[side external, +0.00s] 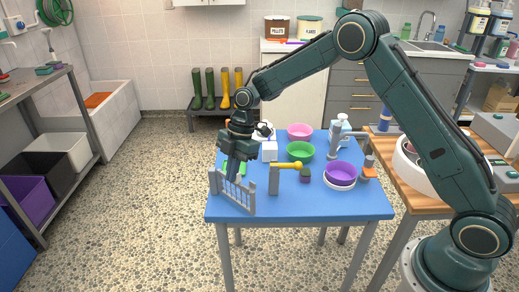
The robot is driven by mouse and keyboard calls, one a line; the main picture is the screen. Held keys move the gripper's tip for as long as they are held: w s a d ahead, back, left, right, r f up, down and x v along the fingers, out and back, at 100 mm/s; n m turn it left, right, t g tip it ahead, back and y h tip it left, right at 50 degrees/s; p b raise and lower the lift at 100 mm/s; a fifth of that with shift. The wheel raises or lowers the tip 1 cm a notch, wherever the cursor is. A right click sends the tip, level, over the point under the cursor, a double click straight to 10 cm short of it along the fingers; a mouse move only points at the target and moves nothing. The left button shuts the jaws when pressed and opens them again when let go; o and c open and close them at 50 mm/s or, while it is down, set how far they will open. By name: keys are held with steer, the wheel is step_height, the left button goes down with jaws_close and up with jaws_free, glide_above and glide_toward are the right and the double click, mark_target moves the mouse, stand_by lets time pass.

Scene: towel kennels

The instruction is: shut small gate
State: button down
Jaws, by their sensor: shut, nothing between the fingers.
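The small grey barred gate (235,194) stands at the front left of the blue table. A short grey post (213,182) is at its left end. Its right end angles toward the table's front edge and looks apart from another grey post (273,181), so it appears to stand open. My gripper (231,177) points down just behind the gate's left part, shut and empty. Its fingertips are partly hidden by the bars, and I cannot tell whether they touch the gate.
A yellow round-ended bar (287,165) reaches right from the second post. A green bowl (300,151), a pink bowl (300,131), a purple bowl (341,173), a white box (270,150) and a small dark block (305,175) stand nearby. The table's front strip (310,207) is clear.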

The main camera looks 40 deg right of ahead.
mark_target(240, 173)
steer(key=d+n, duration=0.1)
steer(key=n, duration=0.1)
steer(key=d+n+g, duration=0.1)
steer(key=d+n, duration=0.1)
steer(key=shift+w+d+n, duration=0.15)
steer(key=shift+d+n, duration=0.1)
steer(key=shift+n, duration=0.05)
steer(key=shift+w+d+n+g+h, duration=0.25)
steer(key=shift+d+n, duration=0.2)
steer(key=shift+n, duration=0.25)
steer(key=shift+w+d+n+g+h, duration=0.15)
steer(key=shift+d+n+g, duration=0.25)
steer(key=shift+n, duration=0.3)
steer(key=shift+w+d+n+g+h, duration=0.2)
steer(key=shift+d+n, duration=0.3)
steer(key=shift+n, duration=0.2)
